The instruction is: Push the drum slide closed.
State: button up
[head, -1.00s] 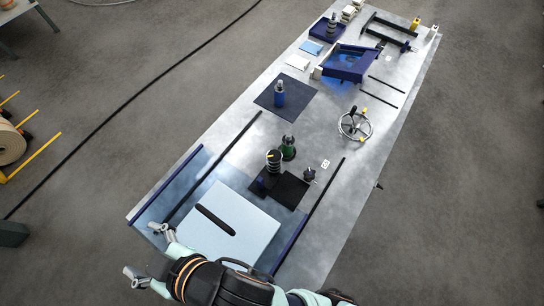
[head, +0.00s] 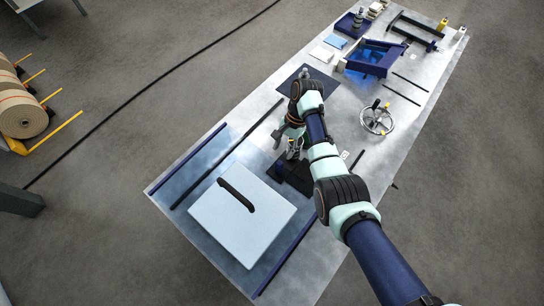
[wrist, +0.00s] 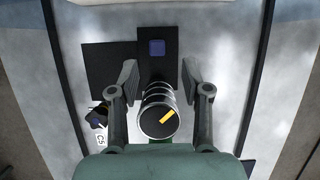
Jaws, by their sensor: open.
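A pale blue slab (head: 255,225) with a black bar (head: 236,195) on top lies between dark rails at the near end of the bench. It looks like the sliding part, but I cannot tell for certain that it is the drum slide. My gripper (head: 294,150) is beyond the slab, low over the dark mats. In the wrist view my gripper (wrist: 158,80) has its fingers wide apart. A ringed dark cylinder (wrist: 158,112) with a yellow mark on top shows between them; I cannot tell whether it touches either. My arm hides part of the mats.
A small blue block (wrist: 155,47) sits on a black mat (wrist: 108,68). A dark knob (wrist: 97,113) stands beside a C5 label. A handwheel (head: 377,118) and a blue frame (head: 375,60) are farther along the bench. Long rails (head: 228,150) edge the slab's lane.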

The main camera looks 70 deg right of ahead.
aim_at(280, 162)
jog(key=shift+s+d+f, duration=0.1)
jog(key=shift+s+f, duration=0.05)
jog(key=shift+s, duration=0.05)
jog(key=b+x, duration=0.2)
jog(key=x, duration=0.5)
jog(key=shift+f, duration=0.35)
grip_shut()
